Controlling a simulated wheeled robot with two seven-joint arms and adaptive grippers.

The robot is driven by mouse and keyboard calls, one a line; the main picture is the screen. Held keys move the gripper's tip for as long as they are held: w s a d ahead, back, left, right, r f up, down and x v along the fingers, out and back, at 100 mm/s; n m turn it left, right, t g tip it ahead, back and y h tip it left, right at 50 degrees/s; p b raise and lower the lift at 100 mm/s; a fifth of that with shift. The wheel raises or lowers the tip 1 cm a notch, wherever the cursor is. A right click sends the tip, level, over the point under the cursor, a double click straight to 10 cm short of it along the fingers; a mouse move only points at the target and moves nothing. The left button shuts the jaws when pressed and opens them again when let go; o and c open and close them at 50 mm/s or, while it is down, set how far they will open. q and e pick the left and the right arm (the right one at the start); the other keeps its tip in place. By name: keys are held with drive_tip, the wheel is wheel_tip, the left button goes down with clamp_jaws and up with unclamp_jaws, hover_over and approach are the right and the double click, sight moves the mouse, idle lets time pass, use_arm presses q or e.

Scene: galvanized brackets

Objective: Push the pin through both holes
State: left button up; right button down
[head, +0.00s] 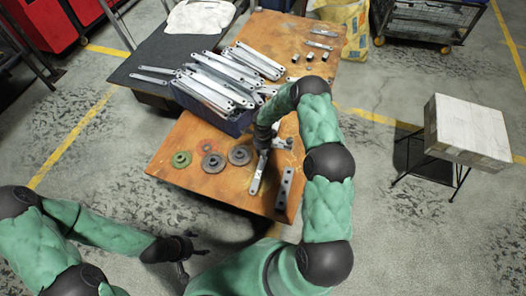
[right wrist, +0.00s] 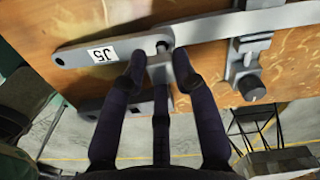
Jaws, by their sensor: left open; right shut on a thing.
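In the right wrist view, a flat grey bracket (right wrist: 78,56) with a white "J5" label lies across the wooden table. A second grey bar (right wrist: 225,27) meets it near my fingertips. My right gripper (right wrist: 158,66) is shut on a small grey piece, apparently the pin (right wrist: 160,73), right at this joint. Fingers hide part of it, so I cannot tell how deep it sits in the holes. In the head view, my right gripper (head: 263,138) is low over the table, above a bracket (head: 257,176). My left gripper (head: 190,248) is open and empty, off the table's front edge.
A blue crate (head: 238,126) heaped with brackets stands behind. Several round flanges (head: 240,155) lie left of my right gripper. A dark bar with holes (head: 285,188) lies to its right. A grey clamp-like fixture (right wrist: 248,68) is beside the joint. Small metal parts (head: 310,57) lie at the back.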

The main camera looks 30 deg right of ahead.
drive_tip(key=shift+p, duration=0.5)
drive_tip(key=shift+f+b, duration=0.5)
drive_tip(key=shift+f, duration=1.2)
idle(0.5)
idle(0.4)
drive_tip(key=c, duration=0.9)
unclamp_jaws()
wheel_tip(320, 180, up, 12)
